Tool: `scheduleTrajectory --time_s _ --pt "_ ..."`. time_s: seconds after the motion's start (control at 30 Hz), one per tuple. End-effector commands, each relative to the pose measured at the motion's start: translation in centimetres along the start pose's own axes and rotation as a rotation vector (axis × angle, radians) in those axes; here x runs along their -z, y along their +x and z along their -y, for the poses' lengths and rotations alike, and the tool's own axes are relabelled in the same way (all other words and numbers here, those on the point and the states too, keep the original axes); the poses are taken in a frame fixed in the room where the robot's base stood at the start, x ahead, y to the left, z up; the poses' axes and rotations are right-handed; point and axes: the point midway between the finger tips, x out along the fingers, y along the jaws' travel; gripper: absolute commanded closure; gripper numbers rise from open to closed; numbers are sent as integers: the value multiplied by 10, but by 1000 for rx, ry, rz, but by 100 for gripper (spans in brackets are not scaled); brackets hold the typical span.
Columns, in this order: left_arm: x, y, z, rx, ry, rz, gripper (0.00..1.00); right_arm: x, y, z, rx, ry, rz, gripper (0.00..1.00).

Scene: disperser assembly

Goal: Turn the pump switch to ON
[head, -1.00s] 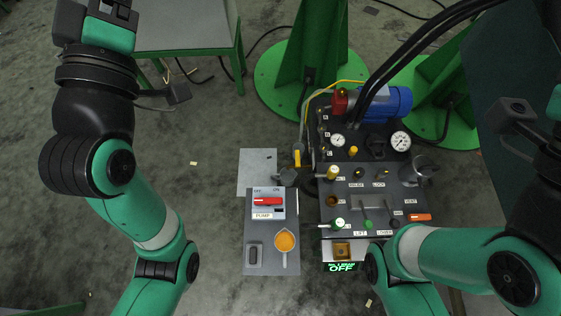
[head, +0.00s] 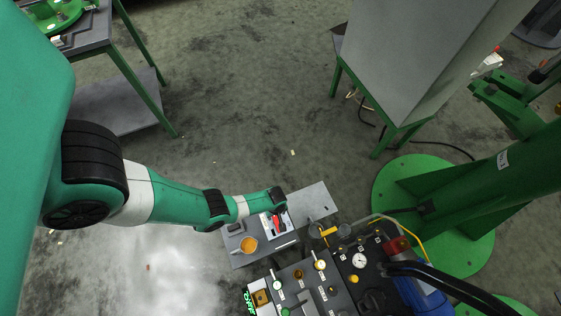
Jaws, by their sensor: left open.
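The pump switch (head: 278,225) has a red handle on a pale plate, on the small grey panel beside the hydraulic console. My left arm reaches in from the left, and my left gripper (head: 277,207) is right above the switch, covering part of it. The gripper is open; whether its fingers touch the red handle cannot be told. The switch's ON and OFF marks are not readable from here. A green display (head: 249,303) at the bottom edge reads OFF. My right gripper is not in view.
The console (head: 300,277) with knobs and gauges lies to the right, with thick black hoses (head: 452,283) beyond. A green stand (head: 433,222) is at right. Floor above the arm is clear.

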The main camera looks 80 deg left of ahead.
Motion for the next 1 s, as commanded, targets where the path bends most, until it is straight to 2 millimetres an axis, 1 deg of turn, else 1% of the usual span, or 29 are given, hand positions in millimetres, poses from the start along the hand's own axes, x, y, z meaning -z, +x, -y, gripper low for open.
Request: scheduleTrajectory --time_s 0.17,0.27,0.5,0.6,0.73,0.97,1.0 --pt "0 22 0 0 1 0 38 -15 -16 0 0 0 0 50" --pt "0 41 -1 -1 2 0 38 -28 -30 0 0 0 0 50" --pt "0 93 -1 0 2 0 38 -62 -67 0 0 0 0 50" --pt "0 108 -2 -1 2 0 38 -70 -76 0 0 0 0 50" --pt "0 116 -1 -2 2 0 38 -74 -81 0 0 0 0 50" --pt "0 115 -2 -2 2 0 38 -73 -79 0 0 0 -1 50" --pt "0 115 -2 -2 2 0 41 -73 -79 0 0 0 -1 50"
